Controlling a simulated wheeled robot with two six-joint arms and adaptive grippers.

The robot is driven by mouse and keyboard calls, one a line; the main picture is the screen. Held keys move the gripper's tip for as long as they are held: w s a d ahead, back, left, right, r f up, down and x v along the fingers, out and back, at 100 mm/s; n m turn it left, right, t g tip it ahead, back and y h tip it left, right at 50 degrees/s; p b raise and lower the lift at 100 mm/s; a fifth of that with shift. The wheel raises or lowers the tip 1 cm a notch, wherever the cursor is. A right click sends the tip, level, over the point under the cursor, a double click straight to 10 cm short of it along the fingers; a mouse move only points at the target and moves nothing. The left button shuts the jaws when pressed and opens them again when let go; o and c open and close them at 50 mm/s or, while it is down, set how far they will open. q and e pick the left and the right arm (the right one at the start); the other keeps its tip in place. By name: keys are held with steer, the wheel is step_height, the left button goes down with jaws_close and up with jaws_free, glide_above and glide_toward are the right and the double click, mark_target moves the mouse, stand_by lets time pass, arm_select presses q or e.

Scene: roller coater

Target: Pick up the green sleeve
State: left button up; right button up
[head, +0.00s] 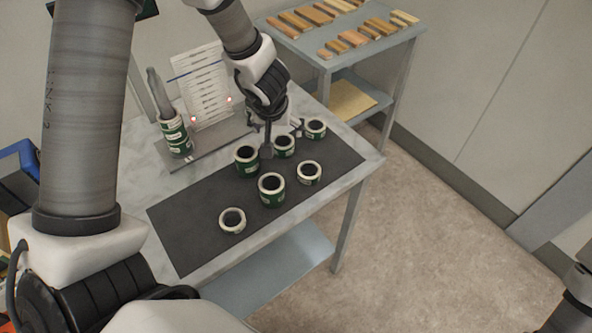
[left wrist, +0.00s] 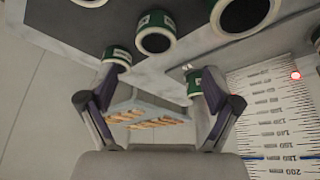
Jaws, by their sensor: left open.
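Several green sleeves with white rims and dark open tops stand on a dark mat (head: 185,235). A taller one (head: 271,191) and a short one (head: 232,221) stand at the front; others are a tall one (head: 246,161), one at the right (head: 309,174), one near the gripper (head: 284,147) and one at the back (head: 315,129). My left gripper (head: 281,137) points down over the back of the mat, open, with no sleeve visibly held. In the left wrist view its fingers (left wrist: 160,78) are spread; a sleeve (left wrist: 118,56) shows by the left fingertip, another (left wrist: 194,82) by the right.
A post holding stacked green sleeves (head: 175,136) and a white scale panel (head: 208,88) stand on a grey base at the table's back left. A side shelf (head: 345,48) behind holds wooden blocks. Floor (head: 440,230) is clear right of the table.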

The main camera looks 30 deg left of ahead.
mark_target(284, 142)
arm_select(q)
steer(key=x, duration=0.2)
steer(key=b+x, duration=0.1)
steer(key=x, duration=0.2)
steer(key=shift+w+r, duration=0.1)
steer(key=shift+w, duration=0.2)
steer(key=shift+f+b, duration=0.35)
steer(key=shift+b, duration=0.15)
steer(key=x, duration=0.1)
steer(key=b+x, duration=0.1)
steer(key=x, duration=0.1)
steer(key=shift+s+d+f+b, duration=0.1)
steer(key=shift+d+f+b, duration=0.15)
steer(key=shift+b, duration=0.15)
steer(key=shift+w+a+f, duration=0.1)
steer(key=shift+w+a, duration=0.05)
steer(key=shift+w, duration=0.1)
steer(key=shift+s, duration=0.2)
steer(key=c, duration=1.3)
arm_select(e)
steer(key=f, duration=0.2)
steer(key=w+f, duration=0.1)
steer(key=f, duration=0.1)
steer(key=shift+f, duration=0.1)
